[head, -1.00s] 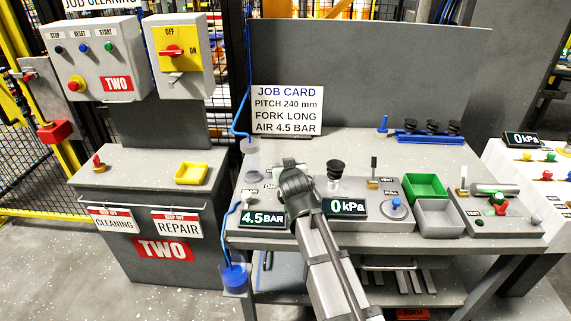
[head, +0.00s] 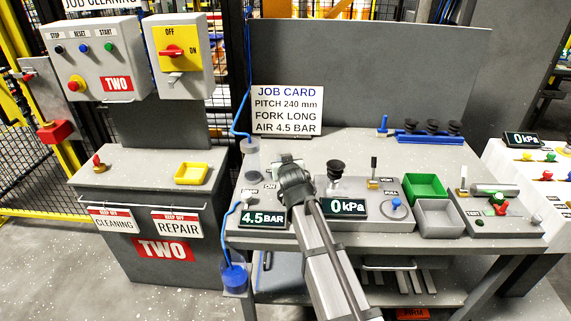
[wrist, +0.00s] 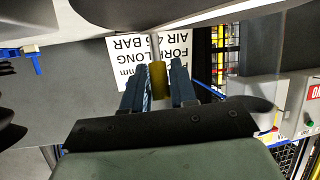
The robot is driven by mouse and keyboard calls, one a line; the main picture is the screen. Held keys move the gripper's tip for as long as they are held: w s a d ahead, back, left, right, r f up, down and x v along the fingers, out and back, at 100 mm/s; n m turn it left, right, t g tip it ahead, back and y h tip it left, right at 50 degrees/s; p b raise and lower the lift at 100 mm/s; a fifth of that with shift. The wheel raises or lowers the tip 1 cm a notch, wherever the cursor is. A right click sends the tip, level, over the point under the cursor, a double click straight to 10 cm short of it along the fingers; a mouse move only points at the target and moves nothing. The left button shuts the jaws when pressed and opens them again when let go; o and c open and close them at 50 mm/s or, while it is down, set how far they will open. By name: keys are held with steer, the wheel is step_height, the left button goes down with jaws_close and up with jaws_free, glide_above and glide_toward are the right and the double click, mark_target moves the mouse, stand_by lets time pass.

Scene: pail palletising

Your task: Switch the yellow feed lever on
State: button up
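The yellow feed lever (wrist: 158,78) shows in the wrist view as a yellow grip on a pale metal stem. It lies between the two blue-grey fingers of my gripper (wrist: 159,88), close to both. I cannot tell whether the fingers press on it. In the head view my gripper (head: 288,160) is over the back left of the bench, beside an ON label. My own wrist and arm hide the fingertips and the lever there, so its setting is not visible.
The job card (head: 287,110) stands behind my gripper. A 4.5 BAR display (head: 263,218) and a 0 kPa display (head: 346,208) flank my arm. A black suction cup (head: 335,170) stands close to the right. A green bin (head: 425,186) is farther right.

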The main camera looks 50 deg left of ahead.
jaws_close()
steer(key=shift+s+d+f+t+y, duration=0.2)
steer(key=shift+s+d+t+y, duration=0.1)
steer(key=shift+y, duration=0.2)
stand_by(0.4)
steer(key=shift+o, duration=1.7)
jaws_free()
steer(key=shift+r, duration=0.15)
step_height(320, 180, up, 10)
steer(key=shift+f, duration=0.1)
